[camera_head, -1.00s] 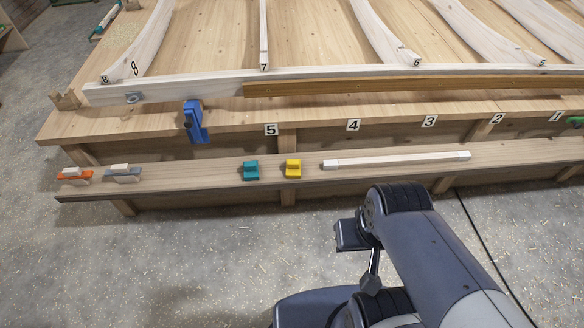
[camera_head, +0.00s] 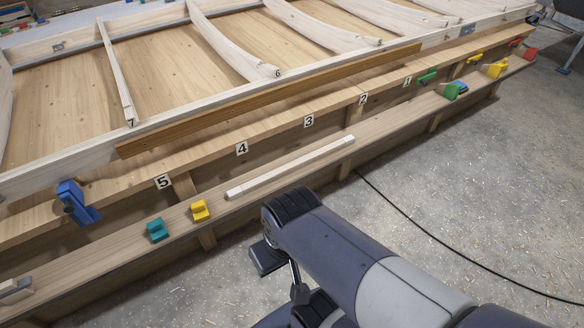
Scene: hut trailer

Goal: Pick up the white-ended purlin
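The white-ended purlin (camera_head: 290,167) is a slim, pale wooden bar with whiter ends. It lies flat on the low front ledge (camera_head: 385,132) of the workbench, along the ledge, below the number cards 3 and 4. Nothing lies on it. My folded arm stands in front of the ledge, at the lower middle of the view, with its dark joint just below the purlin in the picture. I cannot make out my gripper's fingers, and nothing of mine is seen touching the purlin.
A yellow block (camera_head: 200,210) and a teal block (camera_head: 157,230) sit on the ledge left of the purlin. A blue clamp (camera_head: 77,202) is on the bench edge. A brown strip (camera_head: 270,104) lies above. A black cable (camera_head: 440,235) crosses the otherwise open floor at right.

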